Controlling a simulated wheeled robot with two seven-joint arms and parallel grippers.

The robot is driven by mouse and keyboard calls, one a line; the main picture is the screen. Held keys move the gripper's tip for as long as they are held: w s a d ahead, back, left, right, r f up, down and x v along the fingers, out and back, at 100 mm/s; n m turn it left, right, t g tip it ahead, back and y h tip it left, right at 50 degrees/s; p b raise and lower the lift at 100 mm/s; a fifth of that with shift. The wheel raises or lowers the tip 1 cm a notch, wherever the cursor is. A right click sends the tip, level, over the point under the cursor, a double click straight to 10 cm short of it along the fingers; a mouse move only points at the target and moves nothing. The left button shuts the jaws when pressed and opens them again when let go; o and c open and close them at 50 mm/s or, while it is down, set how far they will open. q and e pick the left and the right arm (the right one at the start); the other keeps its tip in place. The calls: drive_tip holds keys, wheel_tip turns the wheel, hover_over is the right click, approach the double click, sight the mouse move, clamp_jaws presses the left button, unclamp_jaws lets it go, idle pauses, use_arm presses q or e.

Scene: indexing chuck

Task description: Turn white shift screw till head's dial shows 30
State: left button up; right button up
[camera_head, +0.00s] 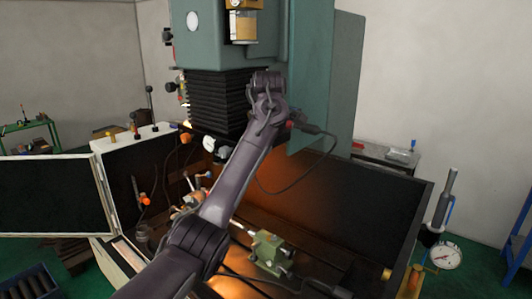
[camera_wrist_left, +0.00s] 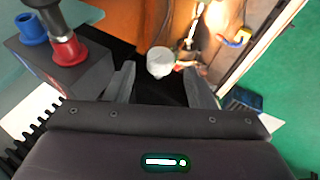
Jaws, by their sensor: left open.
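The white shift screw (camera_wrist_left: 160,62) shows in the left wrist view as a round white end. My left gripper (camera_wrist_left: 159,68) is open, with one finger to each side of the screw and visible gaps between. I cannot tell how deep the screw lies between the fingertips. In the head view my left arm reaches up in front of the machine's green head (camera_head: 310,50), and its fingers cannot be made out. A small round white part (camera_head: 209,143) sits under the black bellows; I cannot tell whether it is the screw. No dial reading is legible. My right gripper is not in view.
A red knob (camera_wrist_left: 68,50) and a blue knob (camera_wrist_left: 31,28) sit close left of my left gripper. A green vise-like block (camera_head: 270,252) stands inside the enclosure. A dial gauge (camera_head: 445,255) is at the right. An open panel (camera_head: 55,195) stands at the left.

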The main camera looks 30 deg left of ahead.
use_arm(q)
drive_tip(key=v, duration=0.3)
drive_tip(key=shift+b, duration=0.35)
